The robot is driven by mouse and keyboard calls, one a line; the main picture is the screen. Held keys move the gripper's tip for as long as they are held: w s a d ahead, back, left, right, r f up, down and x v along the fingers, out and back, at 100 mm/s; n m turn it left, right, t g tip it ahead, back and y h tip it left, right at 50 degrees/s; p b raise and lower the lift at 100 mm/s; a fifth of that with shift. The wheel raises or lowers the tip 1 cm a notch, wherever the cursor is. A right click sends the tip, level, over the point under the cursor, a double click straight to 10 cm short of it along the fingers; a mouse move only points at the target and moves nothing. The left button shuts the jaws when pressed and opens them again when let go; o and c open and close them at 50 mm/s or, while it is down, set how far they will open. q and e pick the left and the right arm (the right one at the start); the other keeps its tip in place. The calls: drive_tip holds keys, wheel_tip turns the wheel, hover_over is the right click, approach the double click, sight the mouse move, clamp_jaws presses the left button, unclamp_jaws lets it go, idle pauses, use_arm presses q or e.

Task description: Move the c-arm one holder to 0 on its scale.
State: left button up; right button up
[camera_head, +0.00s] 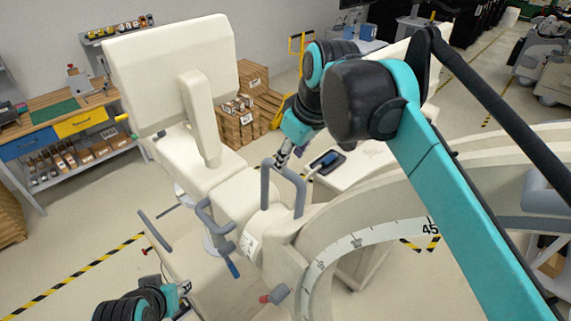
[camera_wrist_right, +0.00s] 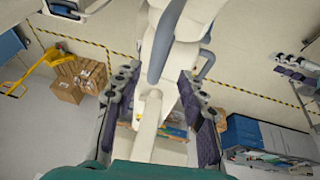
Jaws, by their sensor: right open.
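The white c-arm (camera_head: 321,265) curves through the lower right of the head view, with a degree scale (camera_head: 375,234) reading 45 near its right. Its holder (camera_head: 283,230) is a cream block with a grey U-shaped handle (camera_head: 301,195) on top. My right gripper (camera_head: 283,156) is open at the top of this handle. In the right wrist view, the open fingers (camera_wrist_right: 160,110) flank a grey bar (camera_wrist_right: 166,40); whether they touch it I cannot tell. My left gripper (camera_head: 184,289) is low at the left, apart from the holder; its fingers are too small to judge.
A cream monitor-like panel (camera_head: 170,75) stands behind the holder. Grey side handles (camera_head: 215,217) and a red-tipped knob (camera_head: 273,295) sit close by. A workbench (camera_head: 62,125) stands at the left, with cardboard boxes (camera_head: 240,122) behind. Open floor (camera_head: 60,225) lies at the left.

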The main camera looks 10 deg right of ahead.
sight(286, 171)
drive_tip(key=w+f, duration=0.2)
drive_tip(key=f, duration=0.1)
drive_tip(key=shift+w+a, duration=0.1)
drive_tip(key=shift+a, duration=0.1)
drive_tip(key=shift+w+a+f, duration=0.1)
drive_tip(key=shift+f, duration=0.7)
drive_tip(key=shift+w+f, duration=0.3)
drive_tip(key=shift+f, duration=0.1)
drive_tip(key=shift+s, duration=0.15)
clamp_jaws()
